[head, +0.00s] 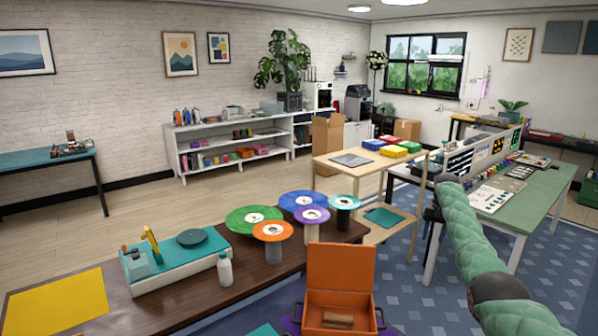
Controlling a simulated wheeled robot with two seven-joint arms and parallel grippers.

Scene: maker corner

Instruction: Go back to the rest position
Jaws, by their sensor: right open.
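My right arm, in a green quilted sleeve, comes in from the lower right of the head view and reaches up toward the green-topped workbench (545,190). My right gripper (433,216) is small and dark at the far end of that arm, mostly hidden by the sleeve. It is open, and I see nothing held in it. It shows in front of the bench's left end; whether it touches anything is too small to tell. My left arm and left gripper are not in view.
A dark wooden table in front holds a teal-topped device (180,255), a white bottle (225,269), round coloured discs on posts and a yellow mat (58,302). An open orange box (340,268) stands at the bottom centre. A pale wooden table (330,168) stands behind. Floor at left is clear.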

